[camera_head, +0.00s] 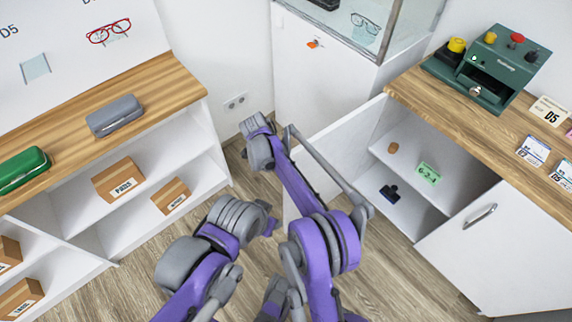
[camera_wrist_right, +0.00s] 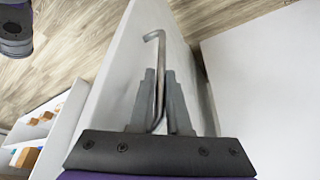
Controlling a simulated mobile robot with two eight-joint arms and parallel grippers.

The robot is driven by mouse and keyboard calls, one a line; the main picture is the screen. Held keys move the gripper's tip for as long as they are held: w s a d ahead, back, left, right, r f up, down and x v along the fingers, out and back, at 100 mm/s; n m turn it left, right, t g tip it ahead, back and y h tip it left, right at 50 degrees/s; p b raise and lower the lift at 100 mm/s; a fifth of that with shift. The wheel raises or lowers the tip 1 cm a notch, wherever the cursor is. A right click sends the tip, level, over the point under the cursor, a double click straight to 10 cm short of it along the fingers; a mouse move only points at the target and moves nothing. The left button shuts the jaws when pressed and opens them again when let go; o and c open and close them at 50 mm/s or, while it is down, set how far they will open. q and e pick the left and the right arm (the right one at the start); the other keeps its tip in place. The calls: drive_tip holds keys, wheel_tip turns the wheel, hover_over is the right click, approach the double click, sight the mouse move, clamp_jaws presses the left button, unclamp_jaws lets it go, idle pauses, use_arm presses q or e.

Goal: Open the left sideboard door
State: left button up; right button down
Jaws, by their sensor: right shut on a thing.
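The sideboard (camera_head: 492,187) stands at the right in the head view, with a wooden top. Its left door (camera_head: 342,131) stands open, swung out from the front, and the shelves inside show. The door's white panel (camera_wrist_right: 122,70) also fills the middle of the right wrist view, with its bent metal handle (camera_wrist_right: 153,38). My right gripper (camera_wrist_right: 160,80) is shut on this handle, a finger on each side. In the head view my right arm hides the handle and that gripper. I cannot make out my left gripper; only its arm links show.
Inside are a brown item (camera_head: 393,148), a green card (camera_head: 429,173) and a dark object (camera_head: 389,193). The right door (camera_head: 510,255) is closed. A green machine (camera_head: 487,68) stands on top. A white shelf unit (camera_head: 215,160) is at left; a display cabinet (camera_head: 320,75) is behind.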

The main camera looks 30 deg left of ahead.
drive_tip(key=shift+w+d, duration=0.1)
drive_tip(key=c, duration=0.9)
unclamp_jaws()
drive_tip(key=p+v, duration=0.1)
drive_tip(key=v, duration=1)
drive_tip(key=shift+f, duration=0.1)
